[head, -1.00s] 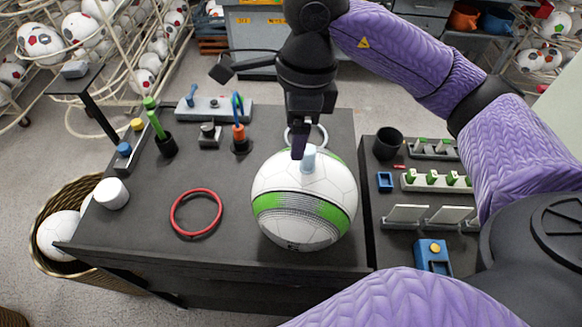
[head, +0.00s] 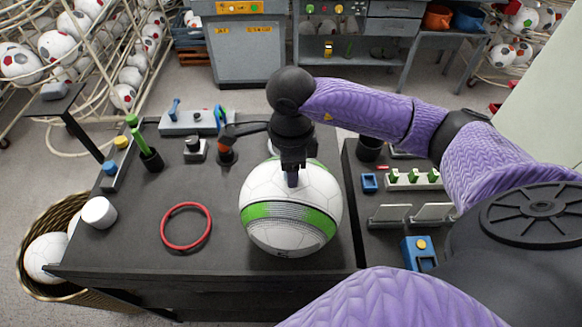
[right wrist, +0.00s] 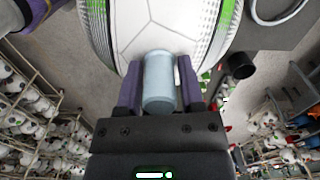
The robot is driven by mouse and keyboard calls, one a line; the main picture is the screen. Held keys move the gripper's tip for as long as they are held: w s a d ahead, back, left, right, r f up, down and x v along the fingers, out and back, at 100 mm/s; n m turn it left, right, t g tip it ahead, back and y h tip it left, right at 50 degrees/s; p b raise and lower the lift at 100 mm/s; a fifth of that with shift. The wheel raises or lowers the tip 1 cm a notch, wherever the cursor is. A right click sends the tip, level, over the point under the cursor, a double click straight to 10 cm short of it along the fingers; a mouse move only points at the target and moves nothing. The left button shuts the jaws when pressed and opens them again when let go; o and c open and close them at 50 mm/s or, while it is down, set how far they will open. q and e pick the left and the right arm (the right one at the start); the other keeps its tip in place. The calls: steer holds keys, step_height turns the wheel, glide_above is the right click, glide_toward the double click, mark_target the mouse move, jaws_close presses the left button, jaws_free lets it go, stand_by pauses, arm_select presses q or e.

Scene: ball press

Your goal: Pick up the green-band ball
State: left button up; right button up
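The green-band ball (head: 290,232) is white with a green and dotted band and stands at the right part of the dark table. A pale blue-grey stub (right wrist: 158,82) projects from it. My right gripper (head: 291,182) points down at the ball's top, and the stub is hidden behind it in the head view. In the right wrist view its two purple fingers (right wrist: 160,88) stand either side of the stub. Whether they press on it I cannot tell. The ball (right wrist: 160,28) fills the top of that view. My left gripper is not in view.
Tools and blocks line the back. A second dark table with a blue block (head: 419,253) is on the right. A wicker basket (head: 42,287) stands at lower left.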

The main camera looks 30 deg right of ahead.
jaws_close()
stand_by(1.1)
